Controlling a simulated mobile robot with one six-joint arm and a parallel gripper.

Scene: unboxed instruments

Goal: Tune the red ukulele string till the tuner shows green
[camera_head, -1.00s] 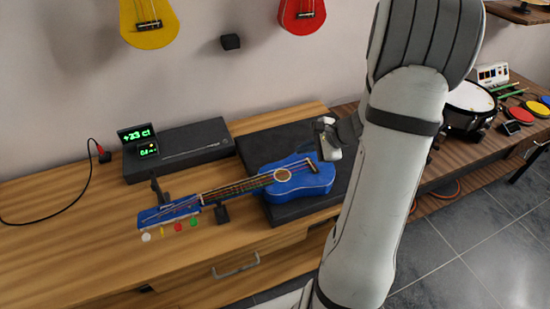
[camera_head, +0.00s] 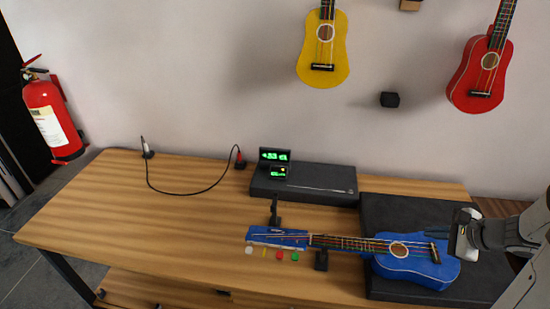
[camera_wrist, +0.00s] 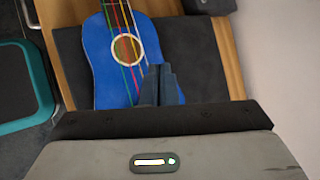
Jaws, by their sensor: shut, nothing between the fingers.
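A blue ukulele (camera_head: 420,268) lies across the bench, its head (camera_head: 278,236) at the left. Below the head are white (camera_head: 248,251), yellow (camera_head: 264,253), red (camera_head: 279,255) and green (camera_head: 295,257) pegs. Coloured strings run along the neck (camera_head: 345,244); the body also shows in the wrist view (camera_wrist: 100,60). A tuner (camera_head: 274,157) behind has green glowing readouts; I cannot read them surely. My gripper (camera_head: 462,240) is by the body end, far right of the pegs. Its fingers (camera_wrist: 160,80) are together and empty, overlapping the body's edge in the wrist view.
A black case (camera_head: 305,184) bears the tuner. A dark mat (camera_head: 385,215) lies under the body. Supports (camera_head: 275,214) (camera_head: 321,261) stand beside the neck. A cable (camera_head: 190,192) crosses the back left. The bench (camera_head: 120,215) is clear at left. Ukuleles (camera_head: 323,50) (camera_head: 482,70) hang on the wall.

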